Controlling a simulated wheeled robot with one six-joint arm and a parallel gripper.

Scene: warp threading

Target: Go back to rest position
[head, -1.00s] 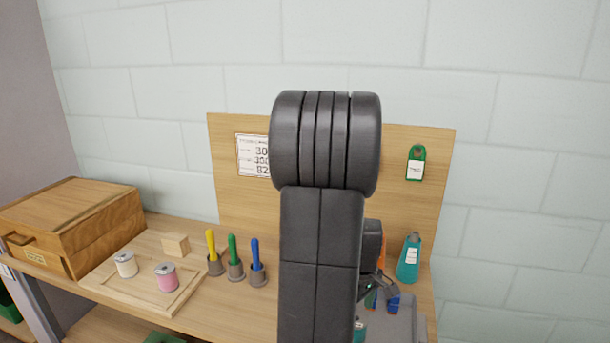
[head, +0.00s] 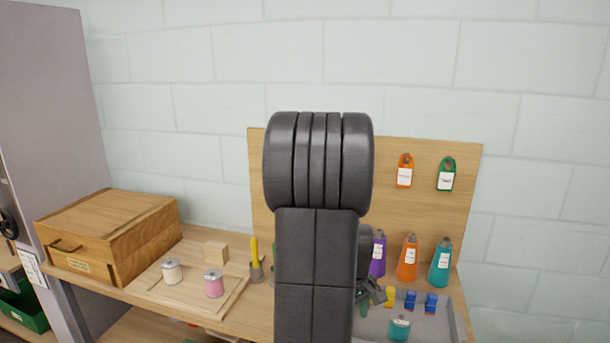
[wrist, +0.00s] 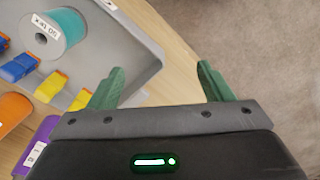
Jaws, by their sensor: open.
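My gripper (wrist: 160,88) is open and empty in the wrist view, its two green fingers apart over the tray's edge and the floor. In the head view my dark arm stands upright in the middle and hides part of the bench and board. The gripper end (head: 370,292) shows only partly beside it, at the left end of the grey tray. The grey tray (head: 455,318) holds a teal spool (head: 399,328), blue clips (head: 420,301) and a yellow clip (head: 389,296). The teal spool also shows in the wrist view (wrist: 62,30).
Purple (head: 377,255), orange (head: 407,258) and teal (head: 440,262) cones stand behind the tray. A wooden box (head: 110,235), a board with white (head: 172,271) and pink (head: 214,283) spools, and a yellow-handled tool (head: 255,258) are at left. A pegboard (head: 465,190) stands behind.

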